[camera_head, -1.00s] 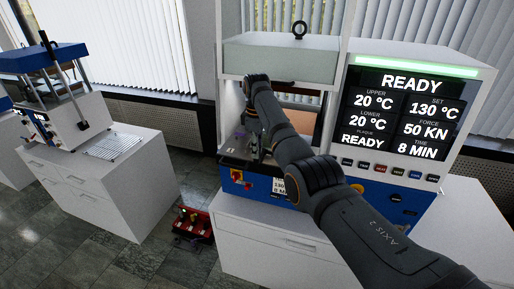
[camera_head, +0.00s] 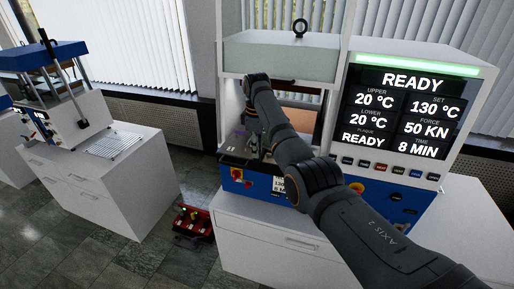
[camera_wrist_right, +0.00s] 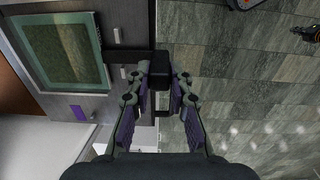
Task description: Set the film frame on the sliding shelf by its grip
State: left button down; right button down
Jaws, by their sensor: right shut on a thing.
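The film frame (camera_wrist_right: 103,45) shows at the upper left of the right wrist view, a pale green rim around a see-through sheet. It lies flat over a grey plate, which looks like the sliding shelf (camera_wrist_right: 135,20). I cannot tell whether they touch. A dark bar runs from the frame side to a black grip (camera_wrist_right: 160,68). My right gripper (camera_wrist_right: 160,82) is shut on this grip, its two fingers on either side. In the head view my right gripper (camera_head: 252,146) is small and partly hidden by my arm at the press opening. My left gripper is not in view.
The press (camera_head: 280,60) stands on a white cabinet (camera_head: 265,238), its display (camera_head: 405,115) reading READY. A second press (camera_head: 75,105) stands at the left. A red box (camera_head: 193,222) sits on the floor between the cabinets. Open floor lies beside the shelf.

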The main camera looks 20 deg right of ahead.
jog(key=shift+f, duration=0.2)
jog(key=c, duration=1.1)
grip_release()
jog(key=shift+c, duration=0.2)
jog(key=shift+s+f, duration=0.1)
jog(key=shift+f, duration=0.05)
